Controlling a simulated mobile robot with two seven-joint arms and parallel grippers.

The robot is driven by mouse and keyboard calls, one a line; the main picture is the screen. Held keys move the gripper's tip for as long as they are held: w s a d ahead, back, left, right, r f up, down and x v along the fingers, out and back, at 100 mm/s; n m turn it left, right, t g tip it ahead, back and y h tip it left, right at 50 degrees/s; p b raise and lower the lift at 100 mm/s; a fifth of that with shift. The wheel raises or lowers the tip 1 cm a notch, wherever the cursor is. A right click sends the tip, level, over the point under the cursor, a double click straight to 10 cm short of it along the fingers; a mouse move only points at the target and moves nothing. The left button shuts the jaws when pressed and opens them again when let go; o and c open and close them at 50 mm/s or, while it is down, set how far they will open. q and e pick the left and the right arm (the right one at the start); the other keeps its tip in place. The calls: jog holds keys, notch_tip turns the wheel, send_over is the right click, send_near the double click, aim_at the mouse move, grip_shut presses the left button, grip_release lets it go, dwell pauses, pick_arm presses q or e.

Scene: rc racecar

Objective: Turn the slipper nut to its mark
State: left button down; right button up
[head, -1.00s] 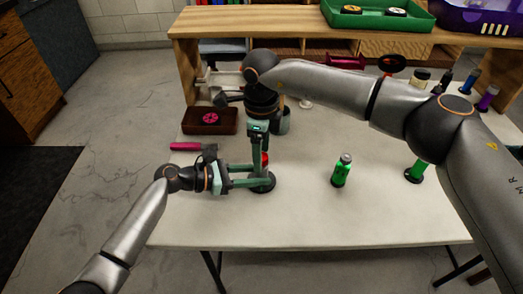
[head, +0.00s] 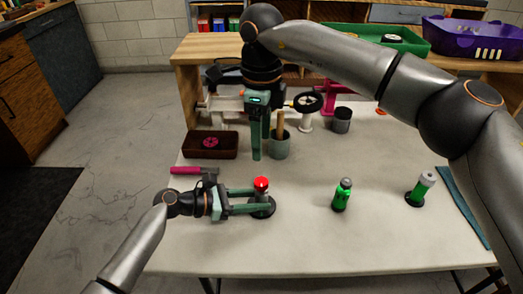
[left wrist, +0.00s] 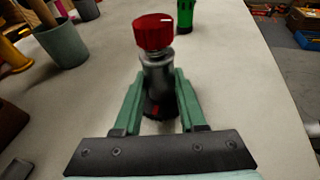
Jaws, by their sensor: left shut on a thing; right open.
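The red ribbed slipper nut (head: 261,183) sits on top of a short grey post on a round black base (head: 263,212) near the table's front. In the left wrist view the nut (left wrist: 153,33) shows a white line on its top at the right side. A red mark (left wrist: 155,111) shows low on the base. My left gripper (head: 266,200) is shut on the grey post (left wrist: 158,78), below the nut, one finger on each side. My right gripper (head: 262,148) is open and empty, above and behind the nut, its fingers pointing down.
Behind are a grey cup (head: 281,146), a brown tray (head: 208,145) and a black-rimmed wheel (head: 307,102). A pink-handled tool (head: 190,170) lies behind my left gripper. The front right tabletop is clear.

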dwell(0.4)
pick_arm(q)
jog(key=shift+c, duration=2)
grip_release()
jog(key=v, duration=1.2)
jog(key=shift+s, duration=0.1)
